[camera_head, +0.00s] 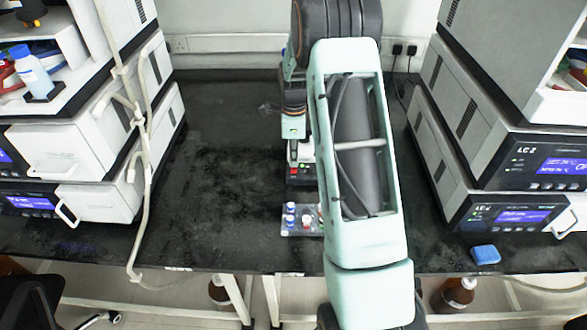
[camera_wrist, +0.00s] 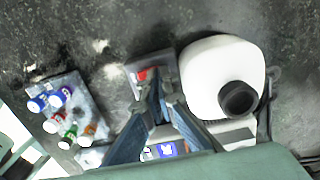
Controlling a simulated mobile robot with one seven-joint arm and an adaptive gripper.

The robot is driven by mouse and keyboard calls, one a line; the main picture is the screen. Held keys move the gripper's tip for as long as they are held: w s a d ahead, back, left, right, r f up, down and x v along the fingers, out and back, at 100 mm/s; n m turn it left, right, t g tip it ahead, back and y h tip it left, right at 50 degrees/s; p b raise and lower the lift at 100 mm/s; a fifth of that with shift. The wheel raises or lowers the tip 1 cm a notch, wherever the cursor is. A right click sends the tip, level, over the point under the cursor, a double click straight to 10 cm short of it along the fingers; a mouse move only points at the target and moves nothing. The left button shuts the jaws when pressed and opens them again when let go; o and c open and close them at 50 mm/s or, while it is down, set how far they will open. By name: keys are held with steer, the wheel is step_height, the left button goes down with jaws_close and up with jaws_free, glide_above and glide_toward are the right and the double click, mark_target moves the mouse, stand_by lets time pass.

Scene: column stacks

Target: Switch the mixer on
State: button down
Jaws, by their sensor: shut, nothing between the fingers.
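A white rounded device with a black cup on top, apparently the mixer (camera_wrist: 205,85), stands right of my gripper in the wrist view. A red switch (camera_wrist: 146,74) sits on a dark panel just beyond my fingertips, left of the white body. My gripper (camera_wrist: 159,88) is shut and empty, its tips close to the red switch; whether they touch it I cannot tell. In the head view the dark panel with red marks (camera_head: 294,171) shows below my gripper (camera_head: 293,158). My arm hides most of the device there.
A rack of small capped vials (camera_head: 287,222) stands in front of the device; it is at left in the wrist view (camera_wrist: 78,95). Stacked instruments stand left (camera_head: 95,150) and right (camera_head: 500,165). A blue block (camera_head: 485,254) lies at the bench's right front. The bench left of centre is clear.

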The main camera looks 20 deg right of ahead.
steer(key=shift+r+p, duration=1.25)
steer(key=shift+r, duration=1.05)
